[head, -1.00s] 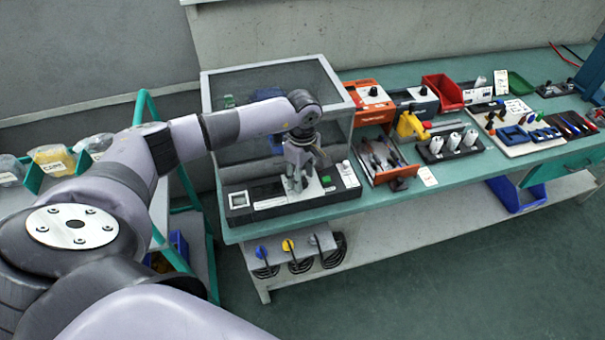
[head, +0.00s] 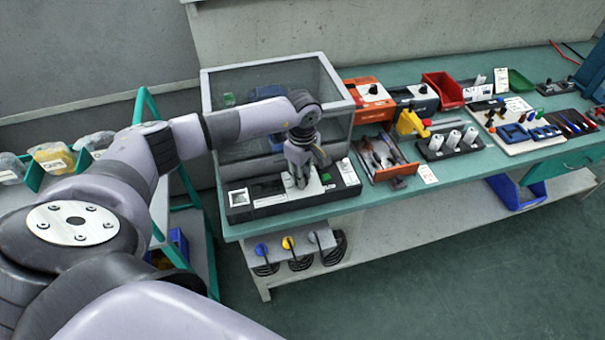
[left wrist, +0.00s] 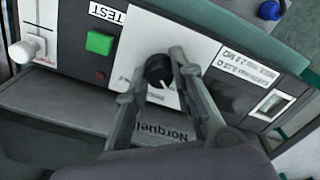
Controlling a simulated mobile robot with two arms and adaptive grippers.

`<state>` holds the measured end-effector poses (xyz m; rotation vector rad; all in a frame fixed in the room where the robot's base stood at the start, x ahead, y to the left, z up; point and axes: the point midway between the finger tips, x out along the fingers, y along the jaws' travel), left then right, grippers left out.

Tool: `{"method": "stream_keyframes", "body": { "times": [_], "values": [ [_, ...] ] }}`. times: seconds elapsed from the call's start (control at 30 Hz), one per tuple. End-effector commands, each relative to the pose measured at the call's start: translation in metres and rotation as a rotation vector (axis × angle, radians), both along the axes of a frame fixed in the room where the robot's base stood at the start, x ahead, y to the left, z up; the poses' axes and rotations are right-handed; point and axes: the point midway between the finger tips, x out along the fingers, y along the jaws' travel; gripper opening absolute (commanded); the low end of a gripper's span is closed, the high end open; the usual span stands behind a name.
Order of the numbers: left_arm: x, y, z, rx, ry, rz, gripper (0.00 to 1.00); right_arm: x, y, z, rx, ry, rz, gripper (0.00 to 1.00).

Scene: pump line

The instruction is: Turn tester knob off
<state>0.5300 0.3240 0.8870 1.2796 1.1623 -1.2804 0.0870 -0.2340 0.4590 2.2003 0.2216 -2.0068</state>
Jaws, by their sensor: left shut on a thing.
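The tester (head: 243,205) is a low black box with a pale panel at the front left of the bench. Its round black knob with a white pointer mark (left wrist: 158,70) shows in the left wrist view. My left gripper (head: 299,182) reaches down over the panel and hides the knob in the head view. In the left wrist view its fingers (left wrist: 157,72) are shut on the knob, one on each side. The pointer mark faces the lower part of that picture. My right gripper is in neither view.
A green button (left wrist: 99,42) and a white slider handle (left wrist: 25,50) sit left of the knob in the wrist view. A clear-walled enclosure (head: 335,78) stands around the tester's back. An orange tray of tools (head: 402,182) lies to the right.

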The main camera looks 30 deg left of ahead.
Motion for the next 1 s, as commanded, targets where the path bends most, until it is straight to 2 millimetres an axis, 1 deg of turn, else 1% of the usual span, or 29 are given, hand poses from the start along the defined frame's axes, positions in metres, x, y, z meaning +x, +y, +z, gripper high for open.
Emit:
{"method": "stream_keyframes", "body": {
  "times": [0.27,0.47,1.0],
  "values": [
    [0.000,0.000,0.000,0.000,-0.001,0.014,0.00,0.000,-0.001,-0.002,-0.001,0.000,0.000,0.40],
    [0.001,0.000,-0.002,0.000,-0.001,0.086,0.00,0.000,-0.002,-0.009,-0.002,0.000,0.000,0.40],
    [0.001,0.000,-0.001,0.000,-0.002,0.497,0.00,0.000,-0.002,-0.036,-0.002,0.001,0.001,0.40]
  ]
}}
